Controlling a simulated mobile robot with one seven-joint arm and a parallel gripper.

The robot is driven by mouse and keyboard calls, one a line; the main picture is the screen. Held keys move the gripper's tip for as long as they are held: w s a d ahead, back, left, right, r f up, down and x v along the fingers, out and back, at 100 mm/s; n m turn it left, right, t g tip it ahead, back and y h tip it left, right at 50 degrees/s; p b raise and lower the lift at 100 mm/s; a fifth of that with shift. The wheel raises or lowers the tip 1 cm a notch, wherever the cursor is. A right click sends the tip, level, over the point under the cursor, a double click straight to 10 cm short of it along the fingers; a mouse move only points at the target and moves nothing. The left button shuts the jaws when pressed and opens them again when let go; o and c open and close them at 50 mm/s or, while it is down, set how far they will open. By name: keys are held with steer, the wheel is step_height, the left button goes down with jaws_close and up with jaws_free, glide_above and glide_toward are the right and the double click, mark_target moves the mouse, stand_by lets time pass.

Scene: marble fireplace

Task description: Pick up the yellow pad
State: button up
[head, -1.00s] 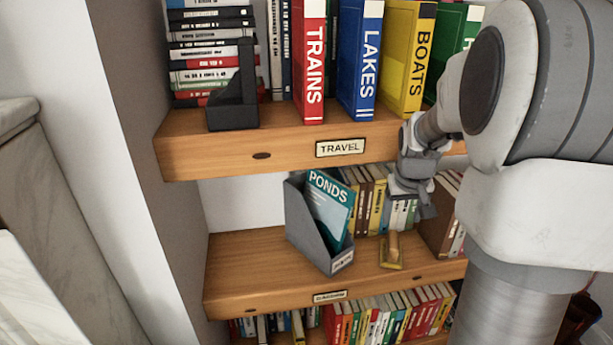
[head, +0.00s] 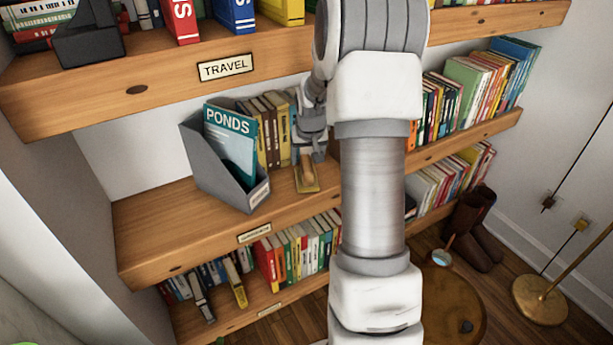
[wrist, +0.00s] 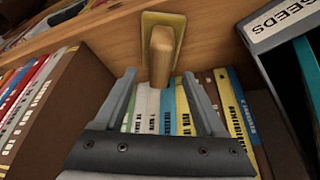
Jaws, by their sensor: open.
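The yellow pad (head: 306,189) is a small flat yellowish piece with an upright tan wooden handle (head: 308,167) on it. It lies on the middle shelf near the front edge, right of a grey file box. In the wrist view the yellow pad (wrist: 176,20) is at top centre, its handle (wrist: 162,55) pointing toward me. My gripper (head: 312,152) is just above and behind the handle in the head view. In the wrist view my gripper (wrist: 159,74) is open, its two fingers apart on either side of the handle's near end. Nothing is held; contact cannot be told.
The grey file box (head: 208,178) holding a teal PONDS book (head: 231,142) stands close left. Upright books (head: 272,135) stand behind the pad. The TRAVEL shelf (head: 160,86) overhangs above. The middle shelf's left part (head: 155,220) is bare.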

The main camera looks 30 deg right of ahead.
mark_target(307, 163)
steer(key=b+x, duration=0.1)
steer(key=x, duration=0.3)
steer(key=shift+f, duration=0.2)
jaws_close()
